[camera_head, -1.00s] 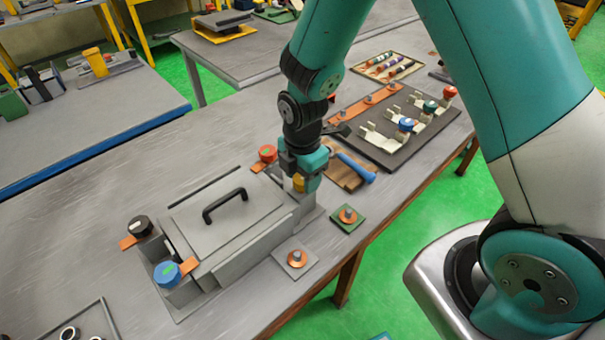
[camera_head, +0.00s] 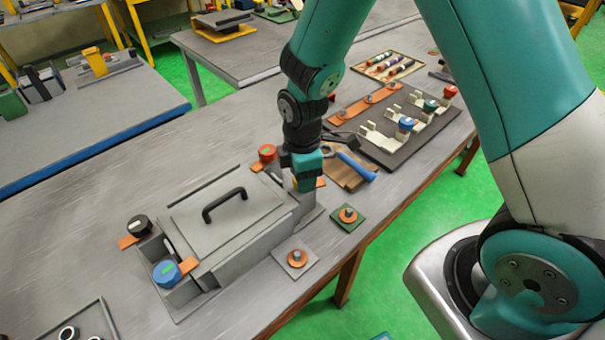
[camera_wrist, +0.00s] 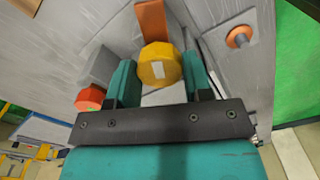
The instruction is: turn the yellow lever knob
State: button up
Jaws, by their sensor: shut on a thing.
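The yellow lever knob (camera_wrist: 160,68) sits between the two fingers of my gripper (camera_wrist: 162,80) in the wrist view, and the gripper is shut on it. Its orange lever arm (camera_wrist: 153,20) points away from my gripper there. In the head view my gripper (camera_head: 305,182) is at the right corner of the grey box (camera_head: 232,262) and points down. There the fingers hide the yellow knob, and the tip of the orange lever arm (camera_head: 320,182) shows just right of them.
A red knob (camera_head: 267,153) is close behind my gripper. Blue (camera_head: 166,273) and black (camera_head: 140,226) knobs are at the box's left end. The lid has a black handle (camera_head: 224,205). A blue-handled tool (camera_head: 356,168) lies to the right, near the dark rack (camera_head: 390,153).

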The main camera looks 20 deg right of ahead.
jog(key=m, duration=0.4)
jog(key=shift+m, duration=0.3)
jog(key=m, duration=0.3)
jog(key=shift+w+r+m, duration=0.1)
jog(key=shift+m, duration=0.2)
jog(key=m, duration=0.8)
jog(key=shift+b, duration=0.3)
jog(key=m, duration=0.6)
jog(key=shift+m, duration=0.3)
jog(key=m, duration=0.6)
jog(key=shift+m, duration=0.3)
jog(key=o, duration=0.9)
